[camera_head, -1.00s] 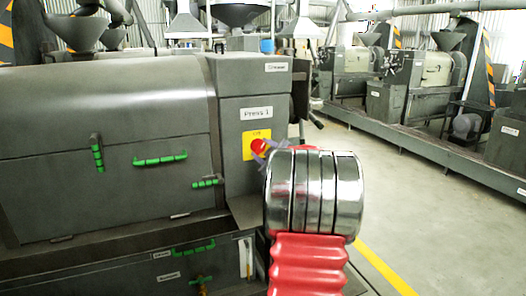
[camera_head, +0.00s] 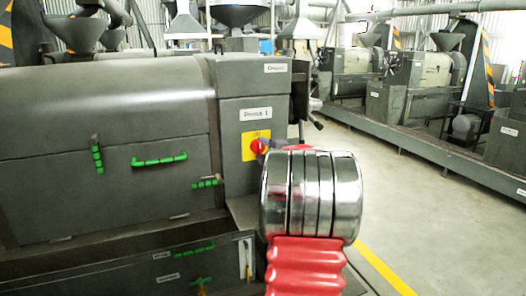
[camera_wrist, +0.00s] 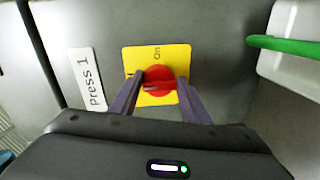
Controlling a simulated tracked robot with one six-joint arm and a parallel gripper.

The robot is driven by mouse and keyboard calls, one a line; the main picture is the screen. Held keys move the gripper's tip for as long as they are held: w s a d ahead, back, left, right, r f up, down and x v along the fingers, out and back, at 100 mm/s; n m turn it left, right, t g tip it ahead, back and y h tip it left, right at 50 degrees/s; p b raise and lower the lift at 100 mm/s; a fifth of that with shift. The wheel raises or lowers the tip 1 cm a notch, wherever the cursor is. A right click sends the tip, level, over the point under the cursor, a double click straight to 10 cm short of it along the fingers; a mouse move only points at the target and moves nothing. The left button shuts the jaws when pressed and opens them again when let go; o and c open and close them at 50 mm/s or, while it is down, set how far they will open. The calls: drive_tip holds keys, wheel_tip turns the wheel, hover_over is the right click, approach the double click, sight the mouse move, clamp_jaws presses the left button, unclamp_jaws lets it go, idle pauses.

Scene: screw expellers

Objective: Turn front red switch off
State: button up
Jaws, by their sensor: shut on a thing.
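The red switch (camera_wrist: 159,80) sits on a yellow plate (camera_wrist: 177,53) on the grey panel of Press 1. In the wrist view my gripper (camera_wrist: 158,78) has one finger on each side of the red knob and is shut on it. The word "On" shows on the plate. In the head view the red switch (camera_head: 257,147) and yellow plate (camera_head: 248,143) are at the press's right end panel. My arm's metal wrist hides most of the gripper there.
A "Press 1" label (camera_wrist: 87,78) is beside the plate. Green handles (camera_head: 159,160) stick out from the press body (camera_head: 110,110). A green bar (camera_wrist: 285,45) is near the plate in the wrist view. Open floor (camera_head: 430,215) lies to the right, with more presses (camera_head: 430,75) beyond.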

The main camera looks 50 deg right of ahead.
drive_tip(key=shift+s, duration=0.1)
drive_tip(key=o, duration=1)
drive_tip(key=v, duration=1.3)
drive_tip(key=shift+s+a, duration=0.2)
drive_tip(key=shift+s, duration=0.1)
